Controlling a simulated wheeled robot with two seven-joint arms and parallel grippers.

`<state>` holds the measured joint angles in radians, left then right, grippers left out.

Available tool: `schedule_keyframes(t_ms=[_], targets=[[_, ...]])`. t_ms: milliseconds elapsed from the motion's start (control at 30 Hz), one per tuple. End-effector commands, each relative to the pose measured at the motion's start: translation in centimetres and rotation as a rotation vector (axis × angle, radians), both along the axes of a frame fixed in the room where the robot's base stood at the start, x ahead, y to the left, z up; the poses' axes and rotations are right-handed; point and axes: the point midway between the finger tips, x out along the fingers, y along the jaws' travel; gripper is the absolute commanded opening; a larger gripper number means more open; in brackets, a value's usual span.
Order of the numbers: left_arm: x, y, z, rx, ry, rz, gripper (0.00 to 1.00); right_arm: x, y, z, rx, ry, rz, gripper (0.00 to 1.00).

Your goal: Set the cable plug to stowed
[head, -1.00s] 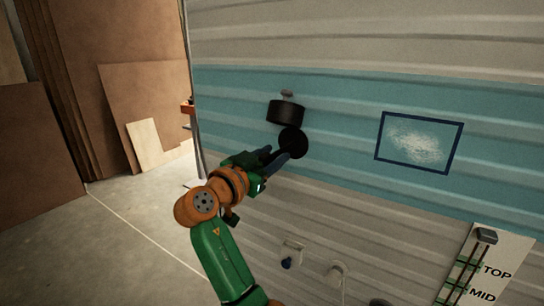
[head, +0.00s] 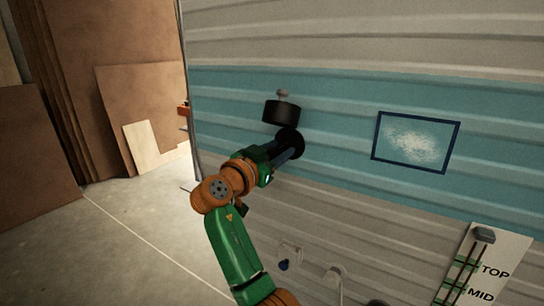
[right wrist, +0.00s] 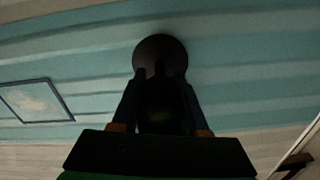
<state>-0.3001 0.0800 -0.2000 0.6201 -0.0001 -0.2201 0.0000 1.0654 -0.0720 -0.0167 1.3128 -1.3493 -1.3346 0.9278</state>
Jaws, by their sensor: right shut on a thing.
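My right gripper (head: 286,151) reaches up to the blue band of the camper wall. It is shut on a dark part that I take to be the cable plug (right wrist: 161,108), which shows between its fingers in the right wrist view. Directly beyond the fingertips is a round black disc (head: 293,139), against the wall; it also shows in the right wrist view (right wrist: 160,50). The parts are so dark that I cannot tell where plug and disc meet. Just above is a black cylindrical housing (head: 281,112) with a small grey knob. My left gripper is not in view.
A dark-framed panel (head: 416,142) is on the wall to the right. Below are small wall fittings (head: 289,257) and a slider board (head: 487,268) marked TOP and MID. Brown boards (head: 140,110) lean at the left. The floor (head: 120,240) beside the camper is clear.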

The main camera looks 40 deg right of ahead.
Motion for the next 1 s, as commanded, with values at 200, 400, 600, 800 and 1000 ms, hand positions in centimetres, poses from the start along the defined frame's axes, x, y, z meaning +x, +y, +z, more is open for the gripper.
schedule_keyframes(t_ms=[200,400,600,800,1000], targets=[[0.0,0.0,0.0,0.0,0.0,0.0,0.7,0.0,0.1,0.0,0.002,-0.001,0.0,0.55],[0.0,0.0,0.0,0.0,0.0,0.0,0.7,0.0,0.1,-0.1,0.002,0.0,0.0,0.74],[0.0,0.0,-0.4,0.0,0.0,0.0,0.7,-0.1,0.5,-0.3,0.002,-0.001,0.001,0.74],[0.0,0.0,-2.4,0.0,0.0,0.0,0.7,-1.7,4.4,-0.6,0.003,-0.004,0.004,0.74],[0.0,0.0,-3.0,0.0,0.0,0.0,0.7,-2.7,6.6,-0.2,0.003,-0.002,0.001,0.74]])
